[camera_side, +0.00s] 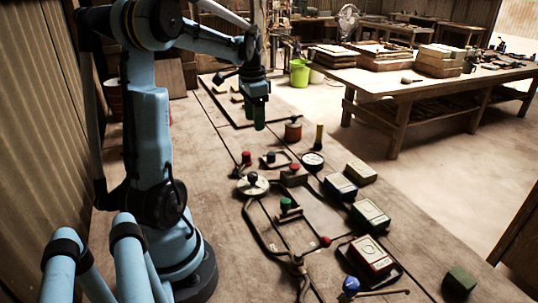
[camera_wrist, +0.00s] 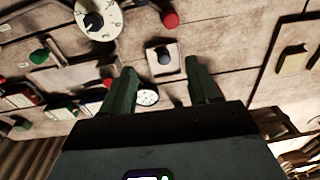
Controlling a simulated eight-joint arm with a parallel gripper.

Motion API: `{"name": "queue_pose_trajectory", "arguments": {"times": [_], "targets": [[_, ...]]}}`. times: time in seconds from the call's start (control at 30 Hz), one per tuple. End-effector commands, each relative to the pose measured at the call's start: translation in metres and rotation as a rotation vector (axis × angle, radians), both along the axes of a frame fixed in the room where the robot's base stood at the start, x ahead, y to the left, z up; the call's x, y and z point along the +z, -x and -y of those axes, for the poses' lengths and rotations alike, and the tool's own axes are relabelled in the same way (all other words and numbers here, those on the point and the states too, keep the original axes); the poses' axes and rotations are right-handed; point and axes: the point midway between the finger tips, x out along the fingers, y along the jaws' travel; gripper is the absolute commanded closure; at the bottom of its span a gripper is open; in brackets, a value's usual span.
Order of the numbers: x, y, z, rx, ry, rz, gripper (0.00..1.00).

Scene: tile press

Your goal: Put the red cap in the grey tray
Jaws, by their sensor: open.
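A small red cap-like piece (camera_side: 246,157) stands on the bench left of centre in the side view; it is a round red top (camera_wrist: 170,18) in the wrist view. Another red top (camera_side: 294,167) sits on a brown block, also seen in the wrist view (camera_wrist: 108,82). I cannot tell which is the named cap. A shallow greyish tray or plate (camera_side: 270,163) with a dark knob lies between them, also in the wrist view (camera_wrist: 178,65); I cannot tell if it is the grey tray. My gripper (camera_side: 260,127) is open and empty above the bench, fingers apart in the wrist view (camera_wrist: 158,75).
A white dial (camera_side: 243,187), a round gauge (camera_side: 313,160), a yellow cylinder (camera_side: 319,136) and a reddish can (camera_side: 293,131) stand close by. Several boxes (camera_side: 370,215) line the right side. A red-ended lever (camera_side: 325,241) lies in front. Bare bench lies left of the dial.

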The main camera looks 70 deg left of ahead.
Motion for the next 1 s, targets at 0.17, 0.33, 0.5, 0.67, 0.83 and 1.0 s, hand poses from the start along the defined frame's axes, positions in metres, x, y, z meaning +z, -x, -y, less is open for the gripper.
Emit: {"name": "queue_pose_trajectory", "arguments": {"times": [0.17,0.33,0.5,0.67,0.83,1.0], "targets": [[-0.008,0.017,-0.03,0.001,0.039,-0.038,0.39],[-0.02,0.02,-0.035,-0.002,0.047,-0.044,0.39],[-0.046,0.019,-0.034,-0.002,0.046,-0.043,0.39],[-0.067,0.019,-0.034,-0.002,0.045,-0.043,0.39],[-0.078,0.019,-0.034,-0.002,0.045,-0.043,0.39],[-0.091,0.018,-0.032,-0.002,0.045,-0.043,0.39]]}}
